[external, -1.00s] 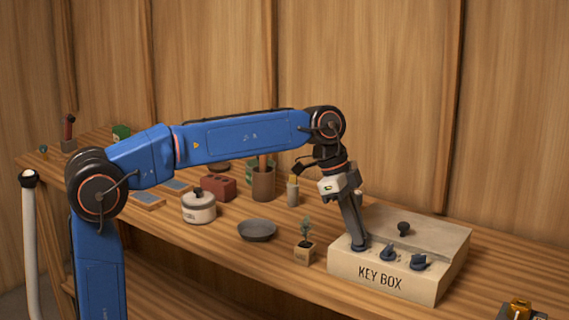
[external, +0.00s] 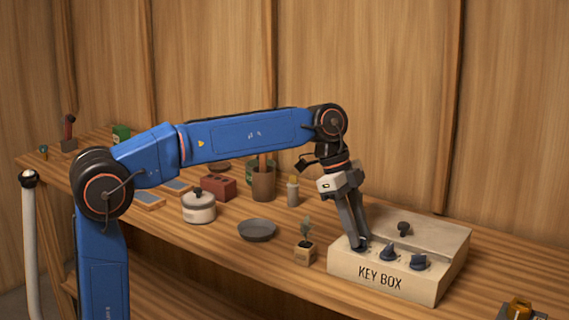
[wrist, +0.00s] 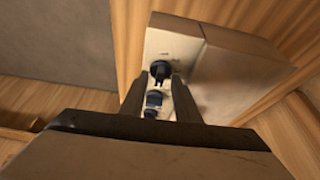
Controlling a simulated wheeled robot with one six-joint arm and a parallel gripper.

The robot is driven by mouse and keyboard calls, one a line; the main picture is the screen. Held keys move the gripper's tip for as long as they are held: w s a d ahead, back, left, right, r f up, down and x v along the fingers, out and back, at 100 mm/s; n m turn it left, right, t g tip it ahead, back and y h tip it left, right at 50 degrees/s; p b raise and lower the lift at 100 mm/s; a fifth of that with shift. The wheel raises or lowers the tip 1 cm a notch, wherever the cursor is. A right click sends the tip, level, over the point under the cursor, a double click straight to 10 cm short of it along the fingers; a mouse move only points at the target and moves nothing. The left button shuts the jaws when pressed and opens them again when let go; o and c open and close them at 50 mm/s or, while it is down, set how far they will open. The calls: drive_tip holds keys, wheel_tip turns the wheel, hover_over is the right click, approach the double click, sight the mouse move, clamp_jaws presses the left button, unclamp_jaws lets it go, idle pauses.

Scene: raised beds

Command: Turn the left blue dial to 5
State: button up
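The key box (external: 345,270) stands on the bench at right, with several dark blue dials along its front top. My gripper (external: 359,245) points steeply down at the left blue dial. Its two fingers reach either side of that dial and look closed on it; the contact is small and partly hidden. In the wrist view the fingers (wrist: 160,80) flank the left blue dial (wrist: 160,69). The middle blue dial (wrist: 153,101) shows lower, between the fingers. It also shows in the external view (external: 389,252), with the right blue dial (external: 419,262) beside it. I cannot read the dial markings.
A black knob (external: 404,228) sits on the box's lid behind the dials. A small potted plant (external: 304,252) and a grey dish (external: 257,230) stand left of the box. A lidded pot (external: 199,207) is farther left. The wooden wall rises behind the bench.

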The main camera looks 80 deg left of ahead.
drive_tip(key=shift+r, duration=0.1)
drive_tip(key=v, duration=1.7)
drive_tip(key=shift+r, duration=0.15)
drive_tip(key=shift+s+a, duration=0.1)
drive_tip(key=shift+s, duration=0.05)
